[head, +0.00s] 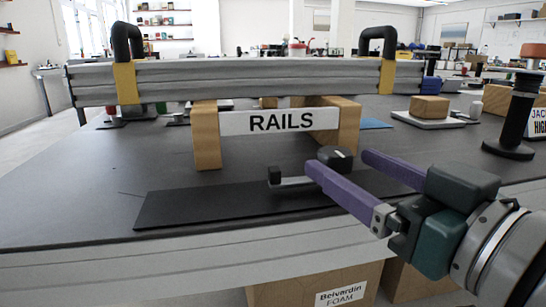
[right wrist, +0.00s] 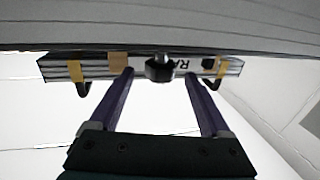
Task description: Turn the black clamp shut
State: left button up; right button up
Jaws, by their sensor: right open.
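The black clamp (head: 335,158) stands on a dark mat in front of the RAILS sign. It has a round black knob with a pale mark on top and a grey bar (head: 292,182) reaching left to a small black block. My right gripper (head: 341,162) comes in from the right with its purple fingers spread open, one on the near side of the knob and one on the far side. The right wrist view shows the clamp (right wrist: 160,69) between the fingertips (right wrist: 159,75), with a gap on both sides. The near finger hides part of the clamp's base. My left gripper is out of view.
Silver rails (head: 250,80) with yellow bands and black handles rest on wooden blocks (head: 207,135) behind the clamp. A black spool stand (head: 510,145) is at the right. The dark mat (head: 180,207) is clear at its left.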

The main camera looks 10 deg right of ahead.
aim_at(318, 149)
jog(key=b+x, duration=0.1)
jog(key=x, duration=0.5)
jog(key=shift+w+a+b, duration=0.15)
jog(key=shift+w+b, duration=0.2)
jog(key=shift+w, duration=0.05)
jog(key=c, duration=0.9)
grip_shut()
